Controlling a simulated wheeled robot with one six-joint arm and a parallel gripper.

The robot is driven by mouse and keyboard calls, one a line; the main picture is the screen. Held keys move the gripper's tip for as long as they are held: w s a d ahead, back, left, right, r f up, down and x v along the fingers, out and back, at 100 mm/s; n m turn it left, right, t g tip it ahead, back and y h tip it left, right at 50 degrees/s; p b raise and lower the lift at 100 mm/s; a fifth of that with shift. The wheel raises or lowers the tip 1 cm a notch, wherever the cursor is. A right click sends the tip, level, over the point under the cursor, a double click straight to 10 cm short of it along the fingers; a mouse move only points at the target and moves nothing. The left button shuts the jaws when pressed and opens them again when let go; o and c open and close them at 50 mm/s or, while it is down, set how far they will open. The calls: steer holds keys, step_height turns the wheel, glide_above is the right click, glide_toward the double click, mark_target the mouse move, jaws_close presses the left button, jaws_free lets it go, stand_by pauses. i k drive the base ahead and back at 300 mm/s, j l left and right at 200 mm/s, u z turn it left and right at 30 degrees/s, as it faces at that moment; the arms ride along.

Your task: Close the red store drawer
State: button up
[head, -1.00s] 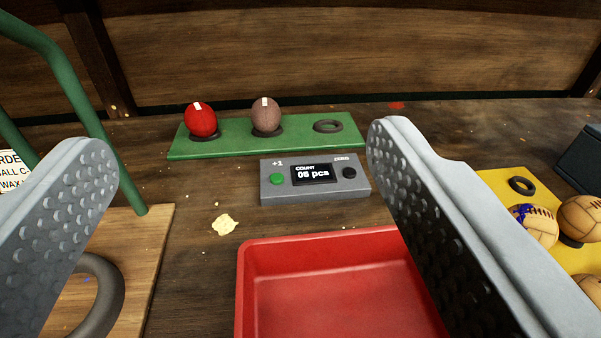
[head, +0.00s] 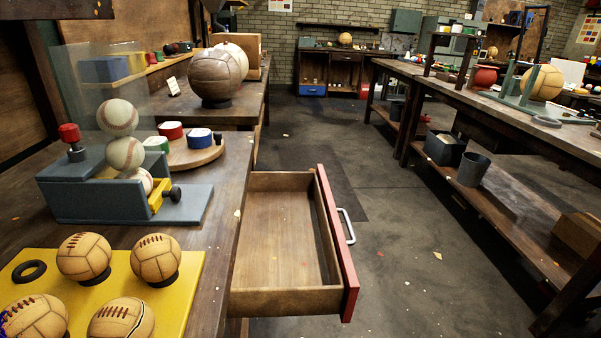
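The red store drawer (head: 334,240) stands pulled out from the workbench (head: 222,225) on the left, in the lower middle of the head view. Its front is red with a pale metal handle (head: 347,226) on the outer face, facing right. The wooden inside (head: 285,245) looks empty apart from small specks. My gripper does not show in the head view now.
A yellow tray (head: 180,300) with brown laced balls and a grey stand (head: 125,200) with stacked baseballs sit on the workbench. The floor (head: 410,260) right of the drawer is clear. Another long bench (head: 500,110) runs along the right, with a lower shelf holding bins.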

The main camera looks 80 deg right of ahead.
mark_target(293, 258)
steer(key=z, duration=0.4)
steer(key=l+z, duration=0.15)
steer(key=z, duration=0.25)
steer(key=l+z, duration=0.1)
steer(key=z, duration=0.3)
steer(key=l+z, duration=0.15)
steer(key=z, duration=0.25)
steer(key=l+z, duration=0.1)
steer(key=z, duration=0.3)
